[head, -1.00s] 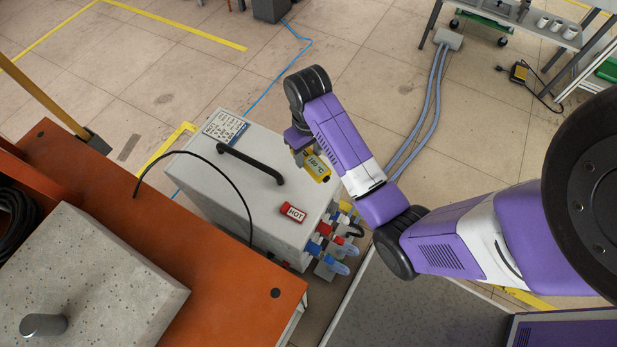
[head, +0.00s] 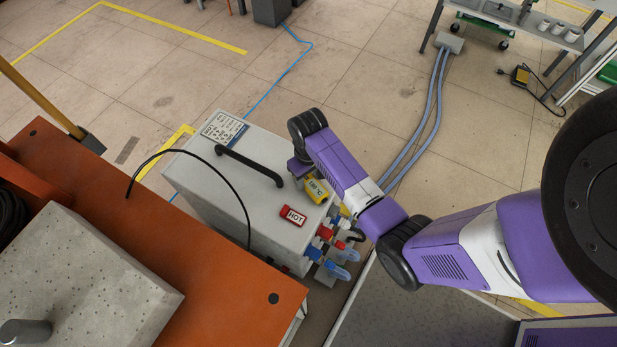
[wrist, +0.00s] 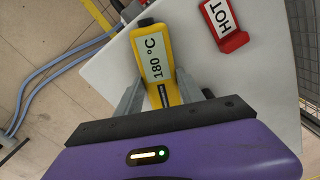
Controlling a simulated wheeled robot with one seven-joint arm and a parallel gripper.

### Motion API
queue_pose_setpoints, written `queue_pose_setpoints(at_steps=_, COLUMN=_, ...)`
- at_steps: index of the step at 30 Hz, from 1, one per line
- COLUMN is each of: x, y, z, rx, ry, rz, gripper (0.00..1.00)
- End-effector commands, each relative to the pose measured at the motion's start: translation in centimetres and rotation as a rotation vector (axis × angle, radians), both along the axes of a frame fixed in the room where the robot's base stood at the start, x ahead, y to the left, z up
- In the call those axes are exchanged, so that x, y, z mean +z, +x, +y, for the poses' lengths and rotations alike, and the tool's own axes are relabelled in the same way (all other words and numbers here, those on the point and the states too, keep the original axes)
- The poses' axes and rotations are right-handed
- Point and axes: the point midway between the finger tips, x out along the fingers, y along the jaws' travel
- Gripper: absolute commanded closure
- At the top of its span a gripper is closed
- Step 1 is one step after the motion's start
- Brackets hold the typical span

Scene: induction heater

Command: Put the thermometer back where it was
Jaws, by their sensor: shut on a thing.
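The yellow thermometer (head: 315,191), with a display reading 180 °C, is at the right part of the top of the grey heater cabinet (head: 262,234). It also shows in the wrist view (wrist: 155,65), lying between the two fingers of my gripper (wrist: 160,95). My gripper is shut on it, seen from above in the head view (head: 309,178). I cannot tell whether the thermometer touches the cabinet top. A red HOT sign (head: 293,215) stands beside it on the cabinet, and also in the wrist view (wrist: 224,27).
A black handle (head: 248,165) and a printed label (head: 224,128) are on the cabinet top. Red, blue and yellow connectors (head: 330,250) stick out of its front side. A black cable (head: 190,153) arches over the cabinet. An orange bench (head: 215,270) stands at left.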

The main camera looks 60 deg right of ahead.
Motion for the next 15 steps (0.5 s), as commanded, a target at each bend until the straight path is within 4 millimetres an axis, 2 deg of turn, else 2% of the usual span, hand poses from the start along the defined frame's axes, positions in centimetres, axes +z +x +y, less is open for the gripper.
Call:
queue_pose_setpoints(at_steps=6, x=-0.15, y=0.02, z=-0.01, rx=0.0, ry=0.0, rz=0.0, gripper=1.0)
queue_pose_setpoints(at_steps=7, x=-0.2, y=0.01, z=0.01, rx=0.0, ry=0.0, rz=0.0, gripper=0.53)
queue_pose_setpoints(at_steps=10, x=-0.14, y=0.01, z=0.0, rx=0.0, ry=0.0, rz=0.0, gripper=0.33)
queue_pose_setpoints(at_steps=15, x=-0.14, y=0.01, z=0.0, rx=0.0, ry=0.0, rz=0.0, gripper=0.33)
